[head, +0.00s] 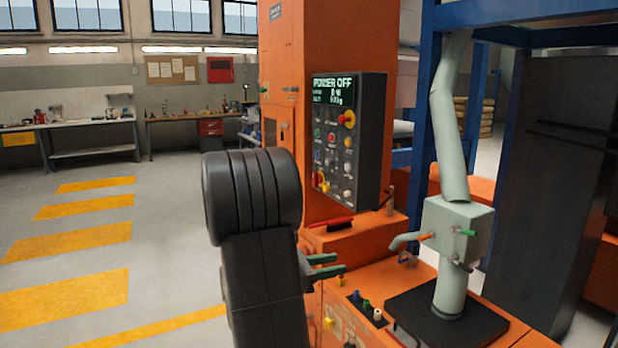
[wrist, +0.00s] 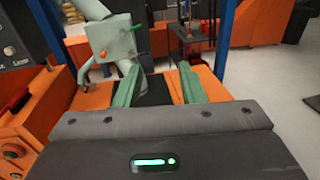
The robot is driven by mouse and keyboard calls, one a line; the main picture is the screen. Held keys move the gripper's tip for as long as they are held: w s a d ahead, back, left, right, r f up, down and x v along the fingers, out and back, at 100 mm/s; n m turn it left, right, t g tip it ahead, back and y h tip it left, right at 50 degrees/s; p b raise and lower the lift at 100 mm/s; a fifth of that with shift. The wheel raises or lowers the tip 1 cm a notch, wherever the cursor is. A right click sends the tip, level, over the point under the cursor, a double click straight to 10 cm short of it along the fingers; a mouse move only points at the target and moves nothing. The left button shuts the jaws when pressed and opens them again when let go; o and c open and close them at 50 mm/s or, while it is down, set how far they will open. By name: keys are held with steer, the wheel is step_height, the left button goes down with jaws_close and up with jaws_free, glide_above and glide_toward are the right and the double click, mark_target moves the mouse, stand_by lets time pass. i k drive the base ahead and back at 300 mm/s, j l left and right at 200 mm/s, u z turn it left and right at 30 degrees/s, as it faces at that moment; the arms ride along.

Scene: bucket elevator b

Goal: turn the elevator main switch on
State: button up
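The dark control panel (head: 343,140) is on the orange elevator column in the head view. Its display (head: 333,92) reads "POWER OFF". A red-and-yellow control (head: 320,183) sits at the panel's lower left, and another red-and-yellow one (head: 347,119) at its upper right. Which is the main switch, and how its handle is turned, I cannot tell for sure. My gripper (head: 326,265) is below the panel, over the orange base and apart from the controls. In the wrist view its green fingers (wrist: 158,88) stand wide apart with nothing held between them.
A pale green box with a pipe (head: 455,225) stands on a black plate (head: 448,318) right of my gripper. A red-handled tool (head: 333,224) lies on the orange ledge under the panel. Blue posts (head: 425,110) rise at right. The floor (head: 170,235) at left is clear.

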mark_target(318, 179)
steer(key=i+u, duration=0.3)
steer(key=i, duration=1.85)
steer(key=l, duration=0.1)
